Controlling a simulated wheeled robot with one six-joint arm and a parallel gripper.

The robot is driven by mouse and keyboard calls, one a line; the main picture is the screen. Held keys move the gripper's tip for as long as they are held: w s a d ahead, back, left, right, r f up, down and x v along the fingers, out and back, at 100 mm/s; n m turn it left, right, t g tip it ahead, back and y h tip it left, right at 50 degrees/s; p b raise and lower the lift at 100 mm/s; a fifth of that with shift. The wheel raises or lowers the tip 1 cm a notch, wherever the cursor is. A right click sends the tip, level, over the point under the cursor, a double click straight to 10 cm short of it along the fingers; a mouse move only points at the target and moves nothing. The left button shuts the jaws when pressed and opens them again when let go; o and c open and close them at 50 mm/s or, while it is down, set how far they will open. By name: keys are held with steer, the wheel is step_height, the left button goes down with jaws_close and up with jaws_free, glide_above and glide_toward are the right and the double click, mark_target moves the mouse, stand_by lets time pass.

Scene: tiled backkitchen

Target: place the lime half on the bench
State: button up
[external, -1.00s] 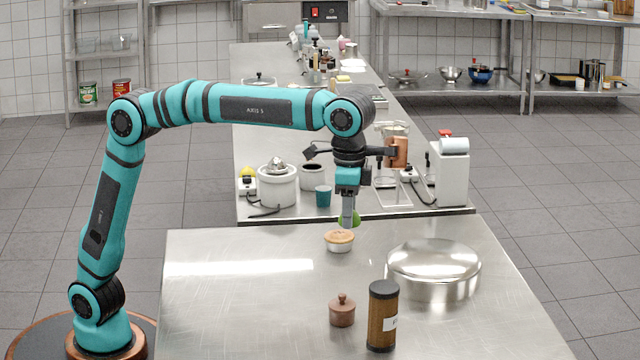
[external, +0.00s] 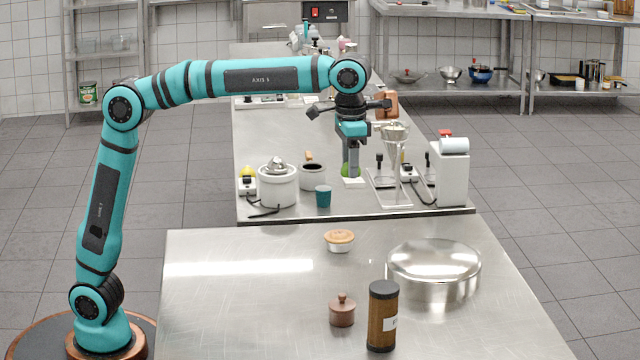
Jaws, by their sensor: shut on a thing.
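The lime half (external: 346,170) is a small green shape at the tip of my gripper (external: 350,169), partly hidden by the fingers. My gripper points down and is shut on it. In the picture they lie over the rear steel counter, just above a small white item; the height of the gap cannot be told. The near steel bench (external: 240,310) has a broad bare top at its left and middle.
The rear counter holds a white juicer (external: 277,185), a teal cup (external: 323,196) and a white dispenser (external: 453,172).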

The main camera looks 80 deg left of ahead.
steer(key=s+a+n, duration=0.4)
steer(key=a, duration=1.2)
steer(key=s+a+n, duration=0.3)
steer(key=a+n, duration=0.1)
steer(key=a, duration=1.1)
steer(key=s+a+n, duration=0.6)
steer(key=s+a, duration=0.9)
steer(key=a, duration=0.3)
steer(key=shift+f, duration=7.95)
steer(key=shift+f, duration=0.1)
